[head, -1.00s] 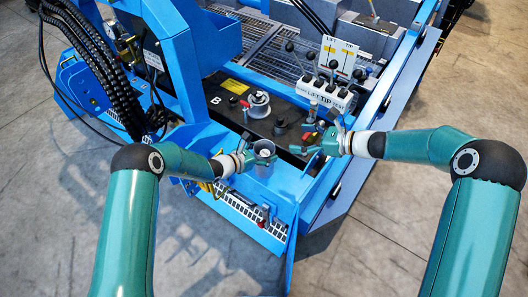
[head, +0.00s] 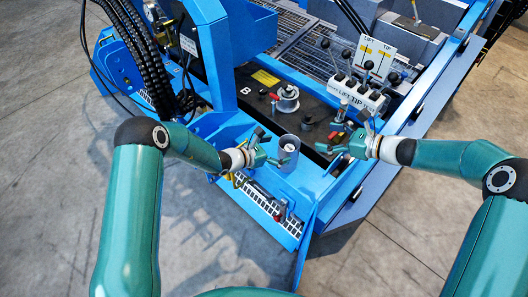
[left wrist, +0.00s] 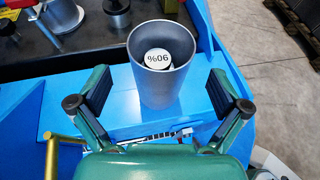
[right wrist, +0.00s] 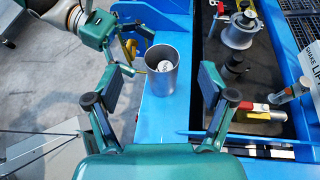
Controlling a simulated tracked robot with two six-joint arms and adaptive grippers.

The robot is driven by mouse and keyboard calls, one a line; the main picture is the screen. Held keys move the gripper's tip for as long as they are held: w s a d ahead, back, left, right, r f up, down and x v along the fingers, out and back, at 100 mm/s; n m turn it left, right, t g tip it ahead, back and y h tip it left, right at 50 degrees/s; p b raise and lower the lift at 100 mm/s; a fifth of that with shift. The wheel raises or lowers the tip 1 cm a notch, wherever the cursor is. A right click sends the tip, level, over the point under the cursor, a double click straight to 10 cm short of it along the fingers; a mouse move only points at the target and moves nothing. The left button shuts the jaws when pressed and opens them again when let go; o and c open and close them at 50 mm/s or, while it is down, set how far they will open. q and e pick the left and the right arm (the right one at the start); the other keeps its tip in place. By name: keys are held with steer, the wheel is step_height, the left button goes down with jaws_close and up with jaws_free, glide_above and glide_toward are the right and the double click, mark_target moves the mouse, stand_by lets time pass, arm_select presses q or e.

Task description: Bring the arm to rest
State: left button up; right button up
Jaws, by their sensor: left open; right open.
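A grey open cup (head: 288,152) stands upright on the blue ledge, with a round white piece marked 90% inside, seen in the left wrist view (left wrist: 158,59). My left gripper (head: 270,149) is open beside the cup's left side. In the left wrist view the cup (left wrist: 160,85) appears between the spread fingers, with gaps on both sides. My right gripper (head: 348,145) is open and empty, to the right of the cup. In the right wrist view the cup (right wrist: 163,88) lies beyond my open fingers, and part of my left gripper (right wrist: 118,52) shows left of it.
A black panel marked B (head: 262,103) carries a metal spool (head: 286,98) and knobs behind the cup. A LIFT/TIP lever block (head: 355,94) stands behind my right gripper. Black hoses (head: 170,60) hang near my left arm. Open floor (head: 400,240) lies in front.

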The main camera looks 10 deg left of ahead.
arm_select(q)
steer(key=s+a+r+p, duration=0.3)
steer(key=s+r, duration=0.2)
steer(key=r, duration=0.1)
steer(key=s+d+f+m+g+p, duration=0.2)
steer(key=s+m+g, duration=0.3)
steer(key=s, duration=0.5)
steer(key=s+d+f+m+g+p, duration=0.2)
steer(key=s+m+g, duration=0.2)
steer(key=s, duration=0.7)
steer(key=s+a+f+m+y+p, duration=0.1)
steer(key=s+a+m+y, duration=0.4)
steer(key=m, duration=1)
steer(key=s+a+f, duration=0.1)
steer(key=s+a, duration=0.1)
steer(key=shift+s+f+m+y+p, duration=0.3)
steer(key=shift+s+f+m, duration=0.1)
arm_select(e)
steer(key=s+d+f+n+g+h, duration=0.1)
steer(key=s+f+n+h, duration=0.1)
steer(key=s+f+n, duration=0.2)
steer(key=s+d+f+n+g+h, duration=0.1)
steer(key=s+f+n+g+h, duration=0.1)
steer(key=s+n, duration=0.8)
steer(key=s+d+f+n+g+h, duration=0.2)
steer(key=s+f+n+h, duration=0.2)
steer(key=s, duration=1.3)
step_height(320, 180, down, 3)
steer(key=n, duration=0.3)
steer(key=shift+s, duration=0.35)
